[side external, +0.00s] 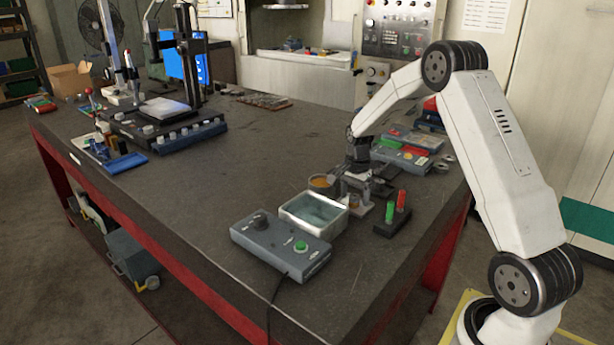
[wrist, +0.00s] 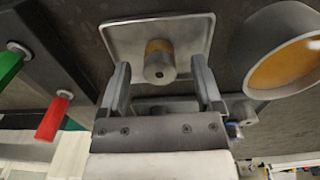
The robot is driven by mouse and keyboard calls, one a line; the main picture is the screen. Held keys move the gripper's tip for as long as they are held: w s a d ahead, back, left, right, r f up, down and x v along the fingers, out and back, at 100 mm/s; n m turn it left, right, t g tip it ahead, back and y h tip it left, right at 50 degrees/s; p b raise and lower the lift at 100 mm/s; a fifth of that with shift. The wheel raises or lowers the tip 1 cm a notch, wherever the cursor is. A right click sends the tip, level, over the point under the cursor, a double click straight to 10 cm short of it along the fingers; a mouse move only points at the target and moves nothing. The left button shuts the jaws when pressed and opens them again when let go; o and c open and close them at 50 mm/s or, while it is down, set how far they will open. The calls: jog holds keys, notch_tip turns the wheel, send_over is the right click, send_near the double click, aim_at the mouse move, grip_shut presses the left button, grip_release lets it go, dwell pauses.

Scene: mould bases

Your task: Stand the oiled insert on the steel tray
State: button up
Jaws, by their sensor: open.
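The steel tray (wrist: 122,40) is a square plate with a raised rim, at the top middle of the wrist view. The insert (wrist: 158,66) is a short grey cylinder with an amber-brown band and a hole in its end. It appears to stand upright on the tray, its holed end toward the wrist camera. My gripper (wrist: 160,72) is open, one finger on each side of the insert with visible gaps. In the side view my gripper (side external: 358,166) is low over the bench, and the insert cannot be made out clearly there.
A round cup of amber oil (side external: 322,183) stands close to my gripper; it also shows in the wrist view (wrist: 285,66). A white-rimmed basin (side external: 314,213), a grey control box (side external: 280,246) and a dark block with red and green handles (side external: 393,216) are nearby. The bench's left middle is clear.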

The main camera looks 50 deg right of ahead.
jog(key=shift+r, duration=3.6)
jog(key=shift+a, duration=0.5)
jog(key=a+n, duration=0.1)
jog(key=a, duration=0.1)
jog(key=s+a+n, duration=0.1)
jog(key=a+n, duration=0.1)
jog(key=a, duration=0.1)
jog(key=a+n, duration=0.1)
jog(key=a, duration=0.1)
jog(key=shift+s+a+f+n+t, duration=0.2)
jog(key=shift+a+n+t, duration=0.1)
jog(key=shift+t, duration=0.1)
jog(key=s+a+n, duration=0.1)
jog(key=a, duration=0.1)
jog(key=s+a+n, duration=0.1)
jog(key=a+n, duration=0.1)
jog(key=s+a+n, duration=0.1)
jog(key=a, duration=0.2)
jog(key=shift+f+n+t, duration=0.25)
jog(key=shift+n+t, duration=0.05)
jog(key=s+a+n, duration=0.2)
jog(key=s+a, duration=0.1)
jog(key=s+a+f+n, duration=0.1)
jog(key=s+a+n, duration=0.2)
jog(key=s+a+f+n+t, duration=0.1)
jog(key=s+a+n, duration=0.2)
jog(key=s, duration=0.1)
jog(key=shift+a+f, duration=0.1)
jog(key=shift+a, duration=0.3)
